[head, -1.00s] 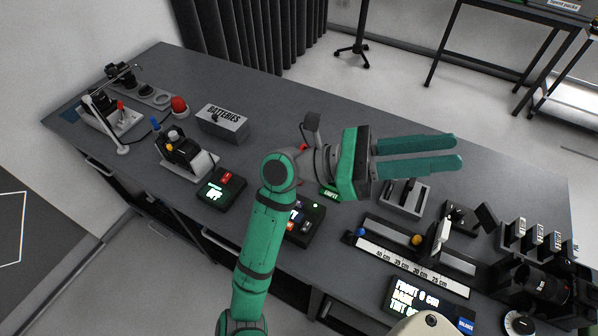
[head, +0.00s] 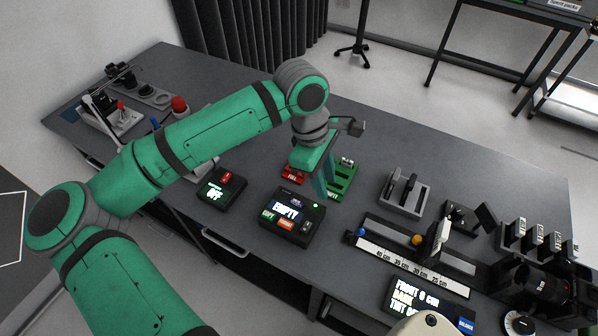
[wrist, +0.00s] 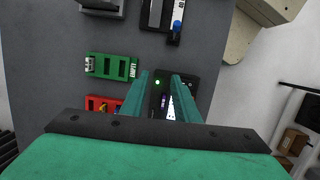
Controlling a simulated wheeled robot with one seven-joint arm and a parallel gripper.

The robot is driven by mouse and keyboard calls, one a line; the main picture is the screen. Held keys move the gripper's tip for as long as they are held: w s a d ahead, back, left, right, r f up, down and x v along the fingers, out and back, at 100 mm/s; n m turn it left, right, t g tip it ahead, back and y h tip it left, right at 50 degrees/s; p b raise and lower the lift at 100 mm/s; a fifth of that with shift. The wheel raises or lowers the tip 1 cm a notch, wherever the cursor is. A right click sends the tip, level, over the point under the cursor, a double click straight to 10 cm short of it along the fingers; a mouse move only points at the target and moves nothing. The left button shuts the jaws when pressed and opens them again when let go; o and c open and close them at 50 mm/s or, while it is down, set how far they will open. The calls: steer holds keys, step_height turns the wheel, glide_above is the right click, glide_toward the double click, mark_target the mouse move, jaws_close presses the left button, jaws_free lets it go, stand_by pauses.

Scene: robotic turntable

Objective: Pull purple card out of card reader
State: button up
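In the wrist view the reader (wrist: 180,82) lies partly behind my fingers, with a green light showing. A small purple patch (wrist: 163,102) shows between the fingers; I cannot tell whether it is the card or a marking. My gripper (head: 321,190) points down behind and right of the reader in the head view. Its fingers (wrist: 160,76) are apart, with nothing visibly held between them.
A green holder (wrist: 111,66) marked "EMPTY" and a red holder (head: 293,174) marked "FULL" stand close behind the reader. A black box (head: 221,190) reading "OFF" is to the left. A grey stand (head: 404,195) and a ruler rail (head: 410,258) are to the right.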

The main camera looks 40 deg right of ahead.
steer(key=t+y, duration=0.2)
glide_toward(299, 202)
steer(key=f, duration=0.8)
steer(key=shift+a+f, duration=0.2)
jaws_close()
steer(key=shift+r, duration=0.1)
steer(key=shift+r, duration=2.4)
